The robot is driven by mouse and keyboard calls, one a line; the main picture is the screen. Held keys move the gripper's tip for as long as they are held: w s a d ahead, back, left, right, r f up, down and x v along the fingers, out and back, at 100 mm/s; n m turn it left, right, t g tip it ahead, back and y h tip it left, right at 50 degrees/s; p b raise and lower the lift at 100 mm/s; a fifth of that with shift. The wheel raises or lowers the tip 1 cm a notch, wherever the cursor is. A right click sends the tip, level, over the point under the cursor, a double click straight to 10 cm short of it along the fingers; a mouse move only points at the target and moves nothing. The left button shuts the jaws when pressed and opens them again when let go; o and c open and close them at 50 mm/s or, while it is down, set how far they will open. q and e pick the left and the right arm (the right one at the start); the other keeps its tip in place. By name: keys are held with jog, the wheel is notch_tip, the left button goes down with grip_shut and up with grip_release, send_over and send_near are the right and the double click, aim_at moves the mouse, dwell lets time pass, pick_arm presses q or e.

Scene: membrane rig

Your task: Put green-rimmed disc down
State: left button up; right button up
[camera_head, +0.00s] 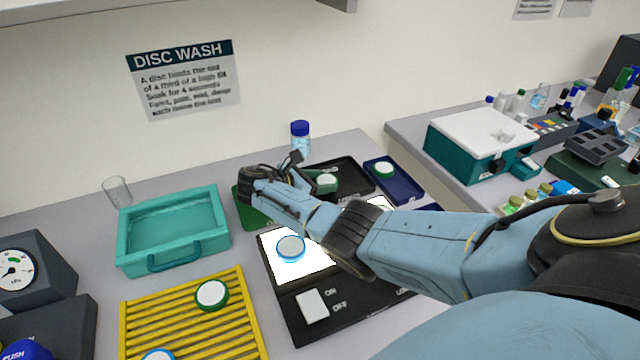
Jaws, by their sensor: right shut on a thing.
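My right arm comes in from the right, and my right gripper (258,186) is over the green tray (243,214) at the back middle. It is shut, but its fingertips and the green-rimmed disc in it are hidden by the hand. Other green-rimmed discs show: one on the yellow slatted rack (212,294), one in the blue tray (384,169), and one with a white top (327,180) at the black tray, just right of the hand. My left gripper is not in view.
A blue-rimmed disc (291,248) lies on the lit panel (284,271) of a black box with a switch. A teal basin (129,240), a glass (117,192) and a gauge (17,270) stand left. A blue-capped bottle (300,137) stands behind the hand.

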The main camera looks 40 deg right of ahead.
jog(key=o, duration=0.9)
jog(key=shift+f, duration=0.1)
jog(key=shift+o, duration=0.2)
jog(key=shift+r, duration=0.2)
jog(key=p+v, duration=0.1)
jog(key=v, duration=1.1)
jog(key=shift+r, duration=0.1)
